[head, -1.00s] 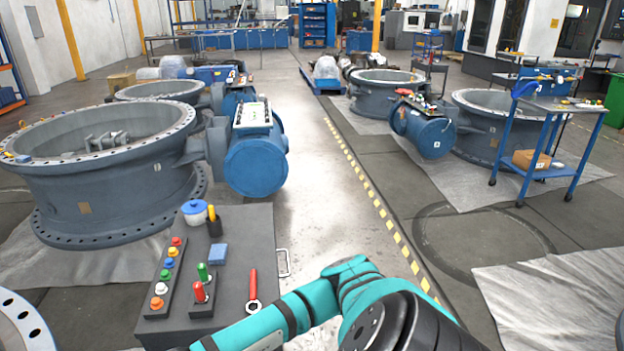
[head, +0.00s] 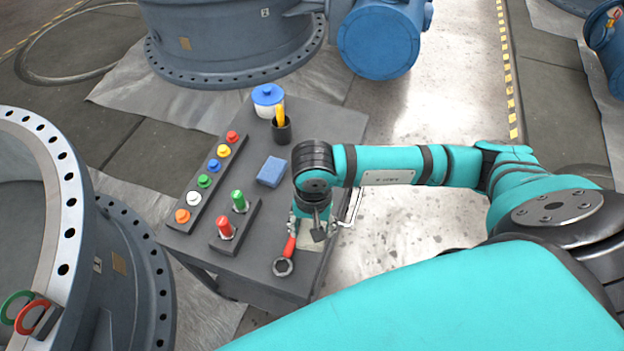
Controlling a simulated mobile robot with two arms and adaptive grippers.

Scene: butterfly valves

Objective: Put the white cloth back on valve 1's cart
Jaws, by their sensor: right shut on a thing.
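The dark grey cart (head: 262,236) stands between a valve at the lower left (head: 130,262) and a valve at the top (head: 226,40). My right gripper (head: 311,224) points down over the cart's right side, beside the red-handled wrench (head: 286,254). It is shut on a pale patch that looks like the white cloth (head: 322,238), at or just above the cart top. My gripper and arm hide part of the cloth. My left gripper is not in view.
The cart top holds a strip of coloured knobs (head: 211,178), a block with red and green handles (head: 235,223), a blue sponge (head: 272,171), a blue-lidded pot (head: 267,99) and a dark cup (head: 281,130). Two rings (head: 28,313) hang on the left valve's rim. Floor right of the cart is clear.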

